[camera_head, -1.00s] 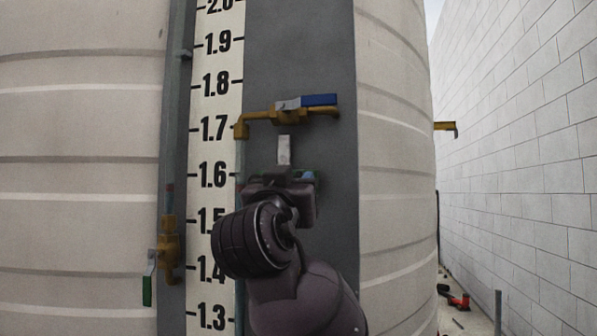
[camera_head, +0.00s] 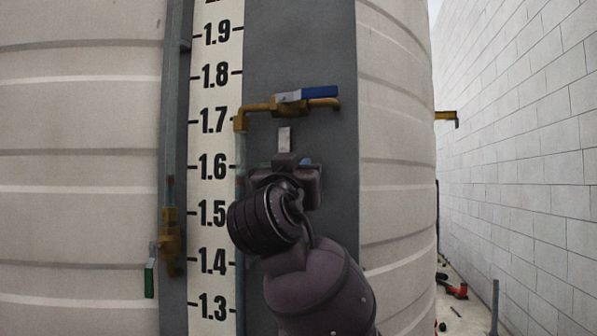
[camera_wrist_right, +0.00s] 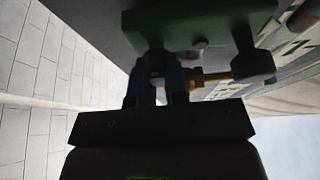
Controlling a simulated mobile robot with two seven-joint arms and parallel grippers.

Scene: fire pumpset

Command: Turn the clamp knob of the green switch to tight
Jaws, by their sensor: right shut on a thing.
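The green switch (camera_wrist_right: 205,28) fills the top of the right wrist view. In the head view it is almost wholly hidden behind my right gripper (camera_head: 285,172), in front of the dark panel near the 1.6 mark. In the right wrist view my right gripper (camera_wrist_right: 157,80) has its two dark blue fingers closed on a small grey part just below the green body, which I take to be the clamp knob (camera_wrist_right: 155,66). The knob is dim and partly covered by the fingers, so its angle cannot be told. My left gripper is out of view.
A yellow pipe with a blue-handled valve (camera_head: 290,102) crosses the panel just above my right gripper. A green-handled valve (camera_head: 168,245) hangs at the left. Large pale tanks flank the panel, and a white block wall (camera_head: 530,150) stands to the right.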

